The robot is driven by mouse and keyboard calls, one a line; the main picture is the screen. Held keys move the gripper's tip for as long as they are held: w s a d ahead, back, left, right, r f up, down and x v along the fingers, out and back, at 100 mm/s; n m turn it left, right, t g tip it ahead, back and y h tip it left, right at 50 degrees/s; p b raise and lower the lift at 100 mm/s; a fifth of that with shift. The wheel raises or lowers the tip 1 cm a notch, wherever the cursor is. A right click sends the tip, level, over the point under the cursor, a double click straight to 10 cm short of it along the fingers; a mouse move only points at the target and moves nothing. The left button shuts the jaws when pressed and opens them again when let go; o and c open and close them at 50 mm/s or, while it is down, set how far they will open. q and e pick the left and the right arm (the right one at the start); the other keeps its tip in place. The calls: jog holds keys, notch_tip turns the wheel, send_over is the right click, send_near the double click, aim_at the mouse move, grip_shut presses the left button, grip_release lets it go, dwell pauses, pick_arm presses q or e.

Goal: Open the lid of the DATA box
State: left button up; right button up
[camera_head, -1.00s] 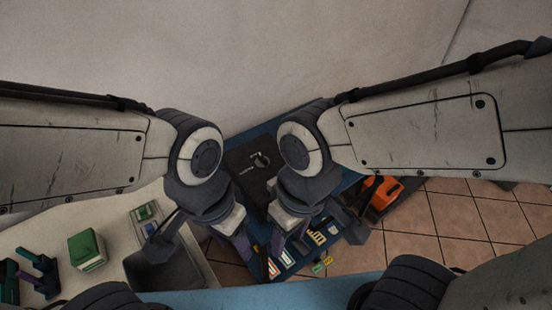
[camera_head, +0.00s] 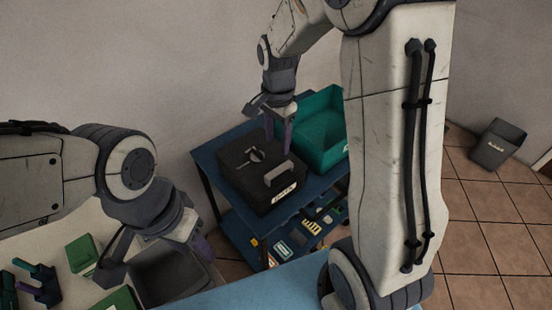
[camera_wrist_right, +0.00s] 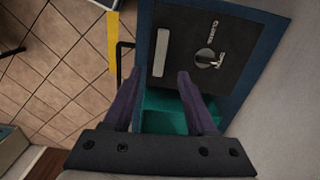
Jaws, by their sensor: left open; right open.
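The black DATA box (camera_head: 262,178) sits on the blue cart top, its lid down, with a pale DATA label on the front. A grey bar handle (camera_head: 279,173) and a round latch knob (camera_head: 257,155) are on the lid. The right wrist view shows the lid (camera_wrist_right: 232,38), the handle (camera_wrist_right: 161,52) and the knob (camera_wrist_right: 207,58) beside the word CLOSED. My right gripper (camera_head: 278,143) is open and empty above the box's rear right side; its fingers also show in the wrist view (camera_wrist_right: 157,75). My left gripper (camera_head: 204,250) is open, low at left, away from the box.
A teal bin (camera_head: 322,150) stands right of the box on the blue cart (camera_head: 207,152). The lower shelf holds several small items (camera_head: 312,227). A pale table at left carries a green box (camera_head: 82,252) and a grey basin (camera_head: 170,272). A grey bin (camera_head: 497,143) stands at far right.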

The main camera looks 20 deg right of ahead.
aim_at(279, 170)
jog(key=shift+m, duration=0.3)
jog(key=f, duration=0.7)
jog(key=f+p, duration=0.1)
jog(key=f, duration=0.2)
jog(key=shift+w+d+f, duration=0.25)
jog(key=shift+d+f, duration=0.1)
jog(key=shift+f, duration=0.05)
grip_shut()
dwell(0.6)
